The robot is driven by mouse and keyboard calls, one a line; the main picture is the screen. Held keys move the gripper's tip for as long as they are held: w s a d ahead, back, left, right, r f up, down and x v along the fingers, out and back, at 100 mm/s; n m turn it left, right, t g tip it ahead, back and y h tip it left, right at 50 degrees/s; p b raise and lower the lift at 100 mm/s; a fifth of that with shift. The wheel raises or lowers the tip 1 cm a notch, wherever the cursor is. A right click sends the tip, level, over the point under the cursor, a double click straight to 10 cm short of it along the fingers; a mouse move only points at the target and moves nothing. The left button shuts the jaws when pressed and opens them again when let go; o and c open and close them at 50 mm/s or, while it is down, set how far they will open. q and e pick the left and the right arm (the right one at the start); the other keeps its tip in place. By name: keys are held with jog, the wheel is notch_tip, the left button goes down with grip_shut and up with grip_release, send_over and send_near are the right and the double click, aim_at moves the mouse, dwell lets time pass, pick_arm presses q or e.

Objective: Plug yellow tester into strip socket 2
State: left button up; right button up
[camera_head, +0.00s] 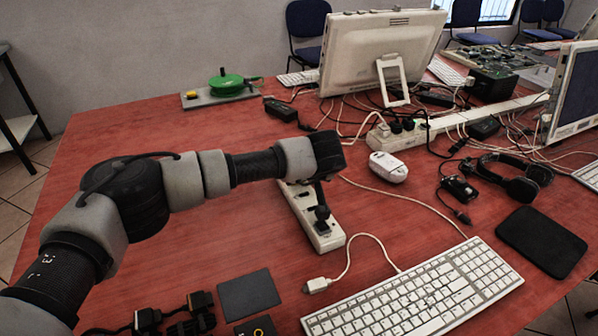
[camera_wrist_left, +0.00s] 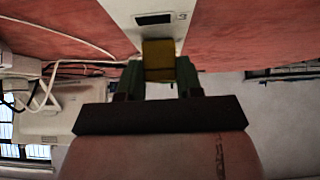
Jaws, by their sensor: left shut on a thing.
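My left gripper (camera_head: 320,208) points down over the near white power strip (camera_head: 327,239) on the red table. In the left wrist view my left gripper (camera_wrist_left: 158,66) is shut on the small yellow tester (camera_wrist_left: 158,53), held between its fingers. The tester is at or just above the strip (camera_wrist_left: 176,27), beside a dark rectangular socket (camera_wrist_left: 153,19). I cannot tell whether it touches the strip or which socket lies beneath it. In the head view the tester is hidden by my gripper and arm. My right gripper is not in view.
A white keyboard (camera_head: 415,293) and a white cable plug (camera_head: 317,286) lie near the strip. A white mouse (camera_head: 388,167) and headphones (camera_head: 512,176) lie to the right. A second strip (camera_head: 460,122) with cables stands behind.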

pick_arm(q)
jog(key=shift+f, duration=0.1)
jog(key=o, duration=1)
jog(key=shift+o, duration=0.4)
